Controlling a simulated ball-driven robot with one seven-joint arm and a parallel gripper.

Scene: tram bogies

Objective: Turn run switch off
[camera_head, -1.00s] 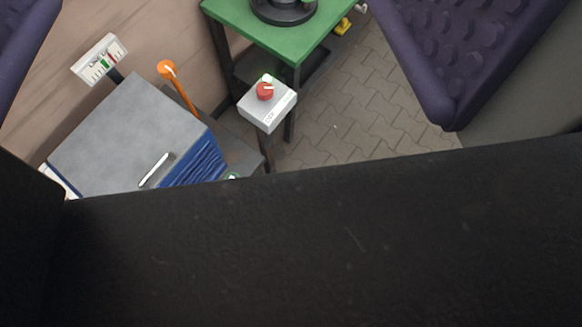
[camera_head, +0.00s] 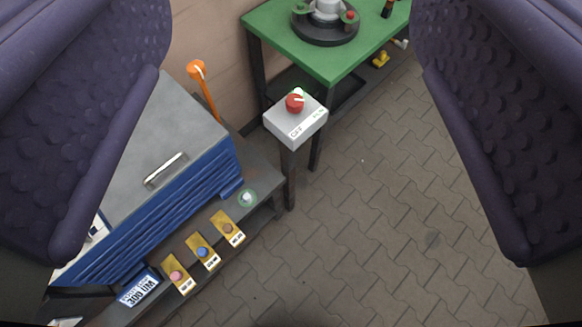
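The run switch is a small light-grey box (camera_head: 296,124) on a dark post, with a red knob (camera_head: 294,103) on top. The knob has a white pointer mark; its front edge carries an OFF label on the left and what looks like RUN on the right. Which label the pointer faces is too small to tell. My gripper (camera_head: 293,170) shows as two dark purple, bumpy fingers at the left and right picture edges. It is wide open and empty. The switch appears in the gap between the fingers, apart from both.
A green table (camera_head: 300,52) with a round black fixture (camera_head: 325,27) stands behind the switch. A blue cabinet with a grey top (camera_head: 165,128) is at left, with an orange lever (camera_head: 197,72) behind it. A dark low shelf (camera_head: 262,178) holds several brass plates. Paved floor at right is clear.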

